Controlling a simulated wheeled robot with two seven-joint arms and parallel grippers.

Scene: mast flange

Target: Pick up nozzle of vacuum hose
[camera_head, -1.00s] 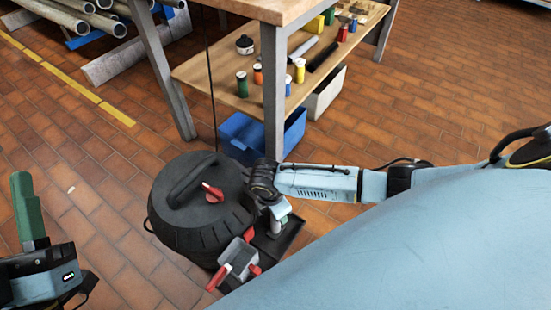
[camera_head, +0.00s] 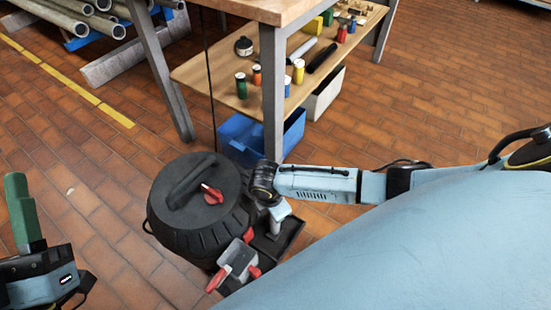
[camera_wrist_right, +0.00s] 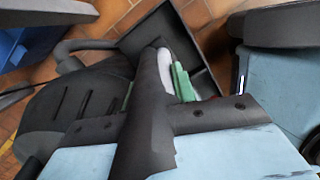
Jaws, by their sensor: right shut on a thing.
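The vacuum (camera_head: 190,240) is a black drum with a handled lid and red latches, standing on the floor in the head view. My right gripper (camera_head: 277,222) points down at its right side, over a black tray-like part. In the right wrist view, a black tapered piece, which looks like the hose nozzle (camera_wrist_right: 150,115), runs between the green fingers of my right gripper (camera_wrist_right: 155,88), which is shut on it. The nozzle's far end and the hose are mostly hidden. My left gripper (camera_head: 25,215) is at the left edge with one green finger showing; its opening cannot be judged.
A workbench (camera_head: 272,95) stands behind the vacuum, with bottles and tools on its lower shelf. A blue bin (camera_head: 245,138) is under it, close behind the drum. Metal pipes (camera_head: 95,18) lie at the back left. Brick floor is free left of the vacuum.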

